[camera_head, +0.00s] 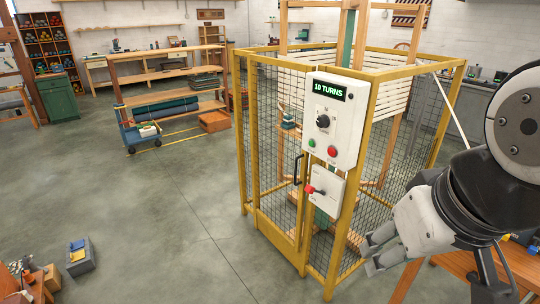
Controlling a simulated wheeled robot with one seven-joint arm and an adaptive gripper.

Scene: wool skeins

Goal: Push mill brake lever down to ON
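The mill brake lever (311,189) has a red tip and sticks out to the left from a white switch box (329,187) on the front post of a yellow mesh cage. The lever looks roughly level; any ON or OFF marking is too small to read. My gripper (372,253) is at the lower right of the box, apart from the lever. Its two fingers point left with a gap between them, and nothing shows between them.
Above the switch box is a control panel (334,122) with a "10 TURNS" display, a black knob, and green and red buttons. The yellow cage (302,232) has a black handle (297,169) left of the lever. A wooden table (490,268) is at the lower right. Open floor lies left of the cage.

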